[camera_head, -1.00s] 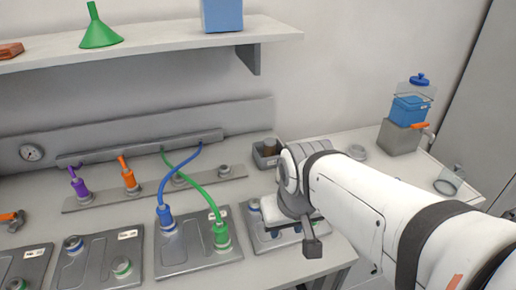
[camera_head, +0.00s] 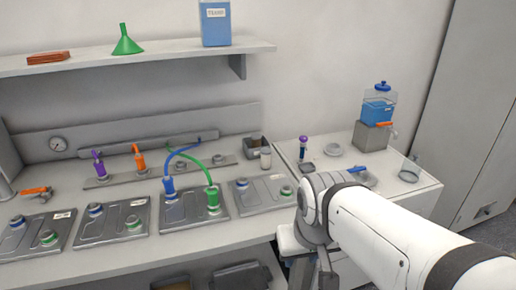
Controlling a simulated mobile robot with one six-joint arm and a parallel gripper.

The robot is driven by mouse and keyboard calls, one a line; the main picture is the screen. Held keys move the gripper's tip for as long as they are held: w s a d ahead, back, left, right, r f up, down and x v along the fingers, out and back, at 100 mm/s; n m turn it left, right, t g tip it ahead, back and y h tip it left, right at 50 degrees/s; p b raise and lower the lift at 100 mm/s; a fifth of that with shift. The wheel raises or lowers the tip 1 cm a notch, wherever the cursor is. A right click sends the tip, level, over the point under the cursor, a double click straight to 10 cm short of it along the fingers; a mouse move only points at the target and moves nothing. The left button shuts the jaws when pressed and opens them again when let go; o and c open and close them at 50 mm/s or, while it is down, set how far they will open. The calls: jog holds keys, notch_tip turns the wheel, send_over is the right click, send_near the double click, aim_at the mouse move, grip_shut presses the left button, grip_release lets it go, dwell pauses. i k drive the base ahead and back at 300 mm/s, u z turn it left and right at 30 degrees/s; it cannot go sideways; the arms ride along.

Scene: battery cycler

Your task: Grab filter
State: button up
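I cannot tell for certain which thing is the filter. A small whitish cylinder (camera_head: 265,158) stands beside a dark grey open bin (camera_head: 256,147) at the right end of the bench. My gripper (camera_head: 326,280) hangs below my wrist at the bottom of the view, in front of the bench's right end. Its fingers are not clearly seen, and it appears apart from these things. My arm hides part of the cabinet.
Grey plates (camera_head: 192,214) with blue and green fittings line the bench. Hoses arch over one plate. A shelf (camera_head: 180,52) overhangs the back.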

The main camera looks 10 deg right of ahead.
aim_at(266, 166)
jog(key=z, duration=0.05)
jog(key=i, duration=1)
jog(key=z, duration=0.05)
